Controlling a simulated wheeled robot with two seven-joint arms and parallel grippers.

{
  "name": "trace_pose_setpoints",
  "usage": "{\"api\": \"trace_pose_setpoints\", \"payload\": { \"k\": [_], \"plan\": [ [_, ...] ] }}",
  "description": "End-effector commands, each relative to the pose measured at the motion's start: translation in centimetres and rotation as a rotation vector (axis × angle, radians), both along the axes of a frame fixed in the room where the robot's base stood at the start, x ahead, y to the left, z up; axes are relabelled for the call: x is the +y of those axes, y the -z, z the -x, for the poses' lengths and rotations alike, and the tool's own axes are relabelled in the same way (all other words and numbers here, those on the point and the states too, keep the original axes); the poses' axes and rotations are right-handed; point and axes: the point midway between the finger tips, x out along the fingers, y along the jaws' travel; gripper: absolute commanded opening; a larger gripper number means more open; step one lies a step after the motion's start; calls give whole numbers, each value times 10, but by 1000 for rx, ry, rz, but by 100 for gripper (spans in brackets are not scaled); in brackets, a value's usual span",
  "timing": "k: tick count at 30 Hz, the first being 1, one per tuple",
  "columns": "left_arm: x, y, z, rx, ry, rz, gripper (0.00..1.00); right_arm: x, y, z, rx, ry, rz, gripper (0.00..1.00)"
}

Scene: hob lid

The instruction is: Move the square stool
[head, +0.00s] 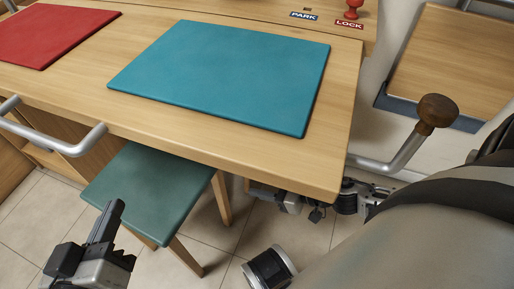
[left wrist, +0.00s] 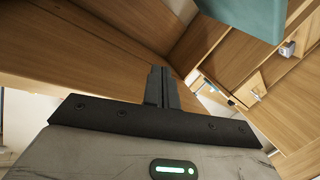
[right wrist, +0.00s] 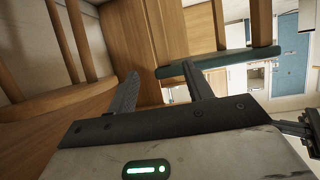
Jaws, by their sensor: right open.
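The square stool (head: 150,190) has a green seat and wooden legs. In the head view it stands on the tiled floor, partly under the table's front edge. My left gripper (head: 113,213) is in front of the seat in the picture; its fingers (left wrist: 162,86) are together with nothing seen between them. In the right wrist view the green seat edge (right wrist: 235,59) passes behind one finger of my open right gripper (right wrist: 158,85), and its end shows between the fingers. I cannot tell whether they touch.
The wooden table (head: 225,155) carries a teal mat (head: 225,75) and a red mat (head: 55,32). PARK and LOCK labels (head: 349,25) lie at its back. A metal rail (head: 55,140) runs along its front left. A bar with a wooden knob (head: 437,110) stands right.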

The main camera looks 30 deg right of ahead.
Motion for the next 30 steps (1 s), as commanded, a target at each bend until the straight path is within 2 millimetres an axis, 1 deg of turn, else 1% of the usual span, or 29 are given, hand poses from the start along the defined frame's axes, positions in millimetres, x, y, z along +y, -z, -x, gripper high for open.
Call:
{"api": "trace_pose_setpoints", "payload": {
  "k": [7,11,14,24,30],
  "plan": [
    [0,0,0,0,0,0,0,1,0,-2,-1,2,0,51],
    [0,0,0,-2,1,9,0,6,4,-10,-3,1,-1,51],
    [-1,0,0,-4,2,22,0,13,9,-22,-6,0,2,51],
    [-3,0,0,-8,7,71,0,47,35,-75,-5,2,-1,51],
    [-4,-2,0,-13,12,108,0,65,49,-103,-4,2,0,51]
  ]
}}
